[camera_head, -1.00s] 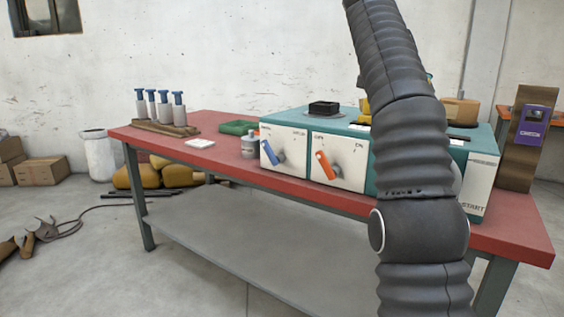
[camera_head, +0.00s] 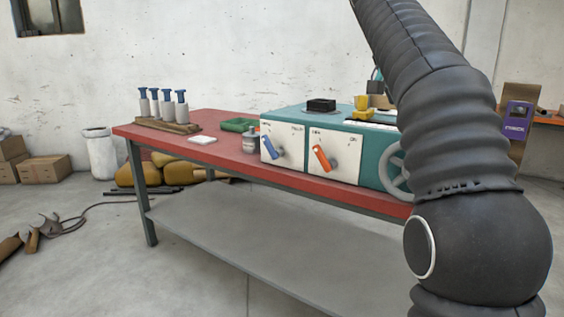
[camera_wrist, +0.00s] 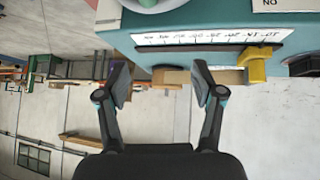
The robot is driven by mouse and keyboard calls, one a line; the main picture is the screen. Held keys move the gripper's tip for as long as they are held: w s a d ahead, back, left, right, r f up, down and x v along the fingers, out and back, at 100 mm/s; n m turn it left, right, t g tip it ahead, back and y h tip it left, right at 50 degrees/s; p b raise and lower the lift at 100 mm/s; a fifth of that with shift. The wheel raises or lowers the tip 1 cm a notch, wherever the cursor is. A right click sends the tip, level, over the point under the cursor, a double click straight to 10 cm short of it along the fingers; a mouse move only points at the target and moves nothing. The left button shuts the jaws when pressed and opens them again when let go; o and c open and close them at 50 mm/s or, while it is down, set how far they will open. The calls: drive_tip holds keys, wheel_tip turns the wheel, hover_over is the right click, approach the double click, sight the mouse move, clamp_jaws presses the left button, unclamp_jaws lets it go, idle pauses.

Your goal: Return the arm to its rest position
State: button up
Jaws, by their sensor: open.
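My gripper (camera_wrist: 160,85) shows in the wrist view with its two fingers spread apart and nothing between them. The wrist view appears upside down, with the teal machine along its top. My gripper is out of sight in the head view, where my dark ribbed arm rises along the right side. The teal winder machine (camera_head: 372,158) stands on the red table (camera_head: 225,160), partly hidden behind my arm. Its front has a blue lever (camera_head: 270,147), an orange lever (camera_head: 321,157) and a grey handwheel (camera_head: 394,172). A scale strip (camera_wrist: 205,36) and a yellow block (camera_wrist: 257,67) show in the wrist view.
A wooden rack (camera_head: 167,125) of blue-topped bottles, a white pad (camera_head: 203,140), a green tray (camera_head: 238,125) and a grey bottle (camera_head: 250,142) stand on the table. A purple device (camera_head: 516,120) is behind my arm at right. Floor in front is open.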

drive_tip(key=s+a+f+n+y, duration=0.2)
drive_tip(key=s+a+f+n, duration=0.1)
drive_tip(key=s+f, duration=0.7)
drive_tip(key=s+a+f+n+y, duration=0.2)
drive_tip(key=s+a+f+n, duration=0.1)
drive_tip(key=s+f, duration=0.7)
drive_tip(key=s+a+f+n+y, duration=0.2)
drive_tip(key=s+a+f, duration=0.2)
drive_tip(key=s+f, duration=0.6)
wheel_tip(320, 180, down, 5)
drive_tip(key=shift+s+a+f+n+y, duration=0.2)
drive_tip(key=shift+s+a+n+y, duration=0.1)
drive_tip(key=shift+s+n, duration=0.1)
